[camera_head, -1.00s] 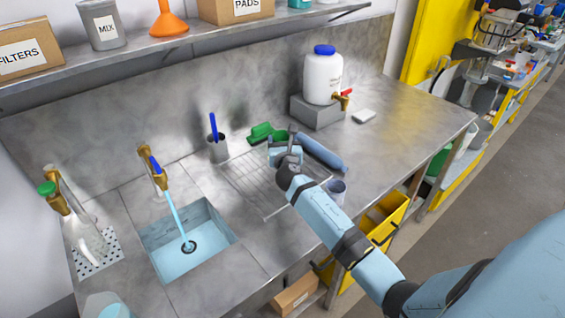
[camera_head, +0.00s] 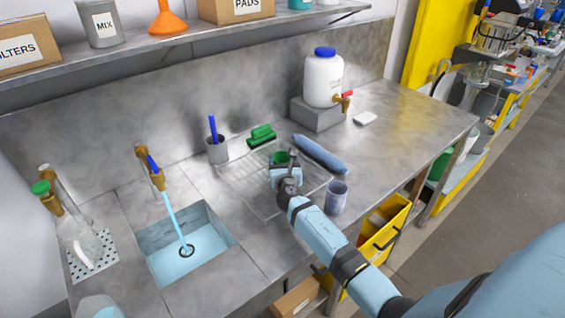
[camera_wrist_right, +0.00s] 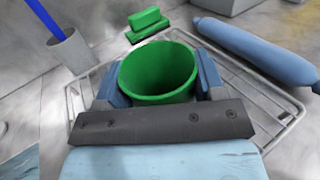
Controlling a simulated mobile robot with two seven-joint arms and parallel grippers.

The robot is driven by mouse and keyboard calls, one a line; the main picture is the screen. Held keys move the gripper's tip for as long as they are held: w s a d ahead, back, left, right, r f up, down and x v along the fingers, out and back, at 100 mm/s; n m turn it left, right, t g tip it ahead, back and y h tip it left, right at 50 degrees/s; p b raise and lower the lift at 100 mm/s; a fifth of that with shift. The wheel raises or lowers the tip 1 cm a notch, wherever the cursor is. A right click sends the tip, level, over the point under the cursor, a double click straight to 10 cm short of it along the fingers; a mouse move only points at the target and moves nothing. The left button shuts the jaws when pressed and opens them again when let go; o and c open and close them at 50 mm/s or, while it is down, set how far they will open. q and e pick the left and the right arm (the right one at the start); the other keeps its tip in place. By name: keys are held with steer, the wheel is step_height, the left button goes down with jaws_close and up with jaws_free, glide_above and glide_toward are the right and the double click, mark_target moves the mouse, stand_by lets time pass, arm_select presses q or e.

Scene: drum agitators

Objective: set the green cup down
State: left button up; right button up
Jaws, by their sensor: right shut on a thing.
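The green cup (camera_wrist_right: 158,74) is upright between the two blue fingers of my right gripper (camera_wrist_right: 158,85) in the right wrist view. The gripper is shut on it. In the head view the cup (camera_head: 279,157) shows just beyond my right gripper (camera_head: 284,168), over the wire rack (camera_head: 250,190). My gripper hides the cup's lower part, so I cannot tell whether its base touches the rack.
A grey-blue cup (camera_head: 336,197) stands right of my arm. A grey holder (camera_head: 217,150) stands left. Water runs into the sink (camera_head: 188,245).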

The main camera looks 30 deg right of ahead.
steer(key=o, duration=0.9)
steer(key=v, duration=1.2)
steer(key=shift+r, duration=0.15)
